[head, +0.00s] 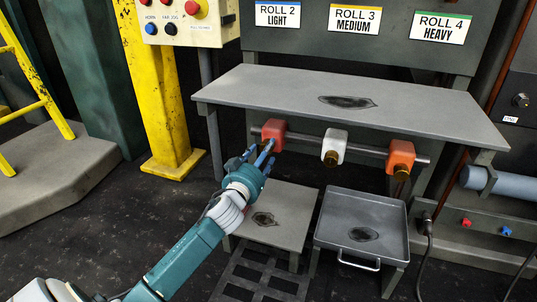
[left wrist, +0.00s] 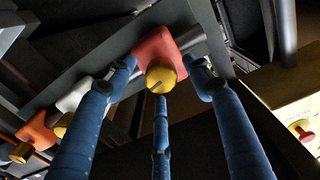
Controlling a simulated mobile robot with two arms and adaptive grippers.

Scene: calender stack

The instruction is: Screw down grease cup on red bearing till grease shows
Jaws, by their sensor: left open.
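The red bearing (head: 273,129) is the leftmost of three blocks on a shaft under the bench. In the left wrist view the red bearing (left wrist: 151,46) carries a brass grease cup (left wrist: 160,79) with a dark slot or line on its face. My left gripper (head: 264,153) is at the red bearing and hides its cup in the head view. In the left wrist view my left gripper's (left wrist: 162,77) three blue fingers are open and spread around the cup; I cannot tell whether any finger touches it. No grease is visible. My right gripper is not in view.
A white bearing (head: 334,142) and an orange bearing (head: 401,153), each with a brass cup, share the shaft (head: 305,143) to the right. The grey bench top (head: 290,88) lies above. A low stand (head: 290,202) and a tray (head: 335,207) are below. A yellow post (head: 160,100) stands left.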

